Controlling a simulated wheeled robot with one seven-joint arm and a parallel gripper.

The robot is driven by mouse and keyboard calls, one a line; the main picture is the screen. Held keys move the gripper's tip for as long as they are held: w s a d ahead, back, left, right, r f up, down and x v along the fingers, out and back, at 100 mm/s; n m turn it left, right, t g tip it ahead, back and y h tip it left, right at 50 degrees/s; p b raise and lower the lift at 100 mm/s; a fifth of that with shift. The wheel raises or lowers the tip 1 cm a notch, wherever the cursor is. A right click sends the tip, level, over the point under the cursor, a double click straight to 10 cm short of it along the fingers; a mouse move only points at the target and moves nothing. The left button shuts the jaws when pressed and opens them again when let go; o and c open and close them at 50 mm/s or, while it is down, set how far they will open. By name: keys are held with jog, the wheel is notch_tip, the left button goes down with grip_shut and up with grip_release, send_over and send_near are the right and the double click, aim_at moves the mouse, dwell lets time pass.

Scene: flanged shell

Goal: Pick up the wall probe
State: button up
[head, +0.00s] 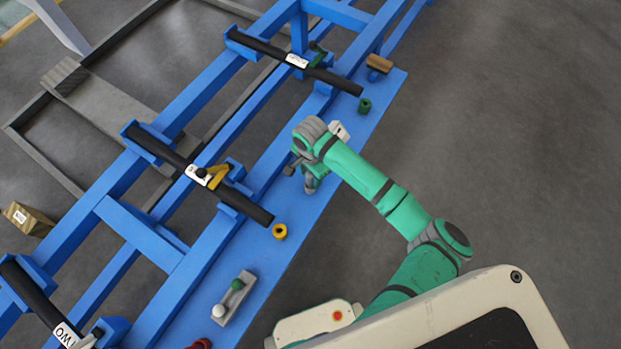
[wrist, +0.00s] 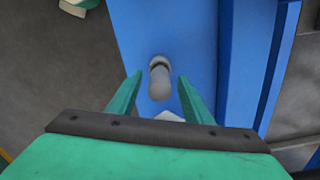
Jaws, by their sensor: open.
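A grey rounded object, which looks like the wall probe (wrist: 160,82), stands on the blue ledge in the wrist view. It has a pale rounded top and a dark band. My gripper (wrist: 160,98) is open, with one green finger on each side of it and visible gaps between. In the head view my gripper (head: 311,180) is low over the blue ledge, and the probe there is hard to tell apart from the wrist and fingers. A small white patch shows just below the probe in the wrist view, partly hidden by my gripper body.
The blue frame carries dark bars (head: 255,205) with labels and clamps. On the ledge (head: 340,122) are a green ring (head: 364,105), a yellow ring (head: 280,231), a brown-topped block (head: 379,63) and a grey holder (head: 232,304) with white and green knobs. Open floor lies right.

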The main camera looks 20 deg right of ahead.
jog(key=c, duration=1.2)
jog(key=shift+o, duration=0.2)
jog(key=shift+r, duration=0.1)
